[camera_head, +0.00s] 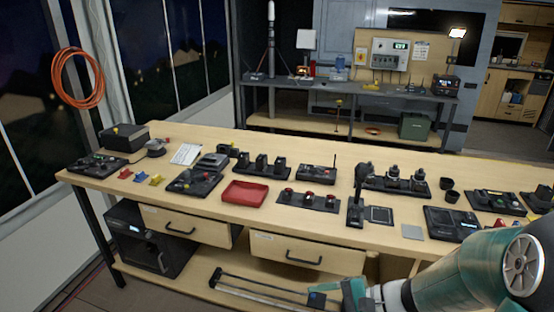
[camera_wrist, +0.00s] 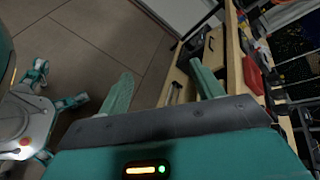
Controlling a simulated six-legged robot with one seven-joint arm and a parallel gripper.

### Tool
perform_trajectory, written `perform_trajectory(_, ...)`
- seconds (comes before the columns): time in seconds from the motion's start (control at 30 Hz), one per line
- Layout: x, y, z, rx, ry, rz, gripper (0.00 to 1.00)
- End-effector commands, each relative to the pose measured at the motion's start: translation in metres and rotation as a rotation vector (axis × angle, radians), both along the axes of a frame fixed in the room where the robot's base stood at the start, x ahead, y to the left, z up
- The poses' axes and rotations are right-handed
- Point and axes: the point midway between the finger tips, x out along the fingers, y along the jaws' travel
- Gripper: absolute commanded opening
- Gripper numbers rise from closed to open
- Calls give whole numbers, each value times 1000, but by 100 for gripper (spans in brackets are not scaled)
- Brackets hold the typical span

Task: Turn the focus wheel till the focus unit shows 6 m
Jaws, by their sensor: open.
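My gripper (camera_wrist: 162,88) is open and empty in the wrist view, its two green fingers spread wide over the floor and the front of the workbench. In the head view my gripper (camera_head: 350,295) is at the bottom, low in front of the bench and apart from the units on top. I cannot tell which unit on the bench is the focus unit or which part is its wheel. A dark unit with a small screen (camera_head: 452,222) lies at the right of the bench. Its reading is too small to read.
The wooden workbench (camera_head: 340,232) carries several black control units, a red tray (camera_head: 245,192) and a joystick unit (camera_head: 358,200). Drawers (camera_head: 305,252) sit under the front edge. A second bench (camera_head: 350,92) stands behind. Floor in front is clear.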

Motion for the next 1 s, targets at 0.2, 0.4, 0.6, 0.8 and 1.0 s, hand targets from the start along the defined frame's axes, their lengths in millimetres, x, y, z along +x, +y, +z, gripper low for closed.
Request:
perform_trajectory(0.2,-40,9,24,-321,-97,246,66)
perform_trajectory(0.4,-66,0,49,-620,-216,410,66)
perform_trajectory(0.6,-84,-18,83,-914,-375,513,66)
perform_trajectory(0.8,-95,-39,126,-1179,-561,553,66)
perform_trajectory(1.0,-100,-51,151,-1313,-667,550,66)
